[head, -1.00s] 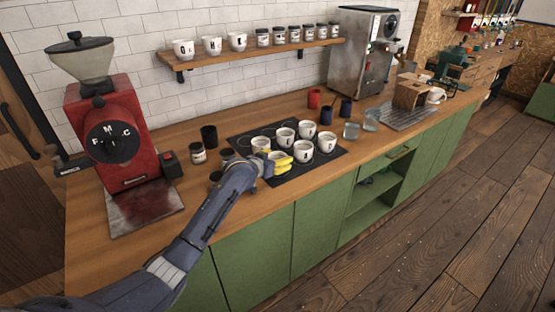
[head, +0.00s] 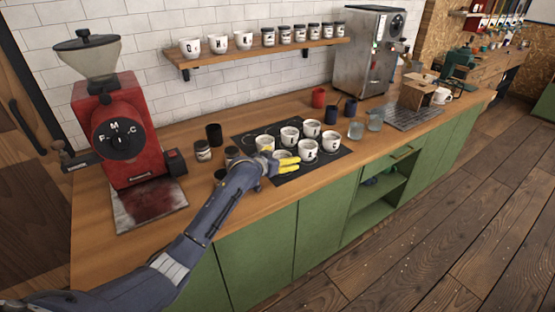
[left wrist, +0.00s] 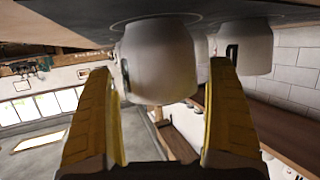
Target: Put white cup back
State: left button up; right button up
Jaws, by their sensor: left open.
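Several white cups with dark letters stand on a dark mat (head: 240,141) on the wooden counter. The front-left white cup (head: 284,155) is right at my left gripper (head: 287,165) and is partly hidden by its yellow fingers. In the left wrist view, which is turned over, this white cup (left wrist: 158,60) stands on the dark surface between the tips of the open left gripper (left wrist: 160,85). Gaps show beside the cup, so the fingers are not closed on it. Another white cup (left wrist: 243,48) is just behind. My right gripper is not in view.
A red grinder (head: 115,135) and dark jars (head: 203,150) stand to the left. A wall shelf (head: 260,54) holds three white cups and several jars.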

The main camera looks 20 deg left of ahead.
pick_arm(q)
jog(key=shift+s+d+f, duration=0.1)
jog(key=shift+f, duration=0.5)
jog(key=shift+s+r, duration=0.15)
jog(key=r+v, duration=0.1)
jog(key=v, duration=1.1)
jog(key=shift+w, duration=0.3)
